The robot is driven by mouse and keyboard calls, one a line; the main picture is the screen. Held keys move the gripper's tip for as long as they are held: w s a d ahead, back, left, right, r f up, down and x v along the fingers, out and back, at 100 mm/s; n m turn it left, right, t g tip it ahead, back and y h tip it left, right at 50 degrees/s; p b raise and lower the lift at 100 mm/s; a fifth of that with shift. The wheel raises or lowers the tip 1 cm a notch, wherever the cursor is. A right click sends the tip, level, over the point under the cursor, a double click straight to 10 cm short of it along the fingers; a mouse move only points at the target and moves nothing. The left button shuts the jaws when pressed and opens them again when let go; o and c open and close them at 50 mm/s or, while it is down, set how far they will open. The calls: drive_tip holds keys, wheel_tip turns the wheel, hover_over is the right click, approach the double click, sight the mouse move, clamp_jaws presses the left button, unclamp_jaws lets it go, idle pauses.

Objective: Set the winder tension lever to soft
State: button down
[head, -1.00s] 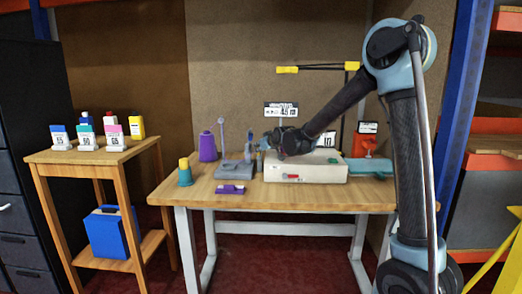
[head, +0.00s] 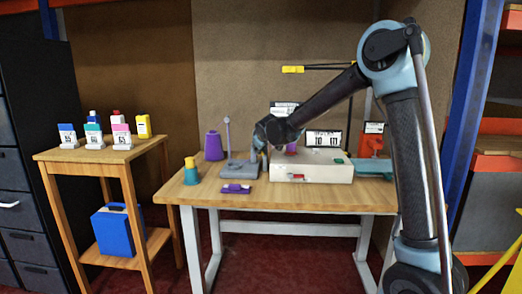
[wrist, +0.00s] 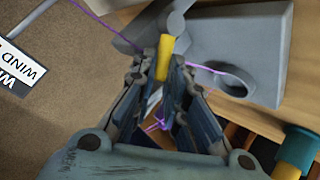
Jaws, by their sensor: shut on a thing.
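The grey winder (head: 238,169), with a thin upright post, stands on the workbench; its grey body fills the upper right of the wrist view (wrist: 245,35). A yellow lever grip (wrist: 164,55) lies between my fingertips at the winder's edge. My gripper (wrist: 163,66) is shut on this yellow grip. In the head view my gripper (head: 261,152) is at the winder's right side, and the lever is hidden there. A purple thread (wrist: 205,68) runs across the winder. No lever setting marks are readable.
A white box (head: 315,170) with a red part and green button is right of the winder. A yellow-topped teal cone (head: 190,174), a purple cone (head: 214,146) and a small purple item (head: 236,188) are near it. A sign (wrist: 15,68) reading "WIND" is at left in the wrist view.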

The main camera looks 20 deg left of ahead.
idle(0.3)
drive_tip(key=c, duration=1.6)
unclamp_jaws()
drive_tip(key=s+d+r+m+y, duration=0.1)
drive_tip(key=s+d+r+y, duration=0.1)
drive_tip(key=s+d, duration=0.3)
drive_tip(key=s+d+r+m+y, duration=0.2)
drive_tip(key=s+d+r, duration=0.3)
drive_tip(key=d, duration=0.5)
drive_tip(key=shift+s, duration=0.2)
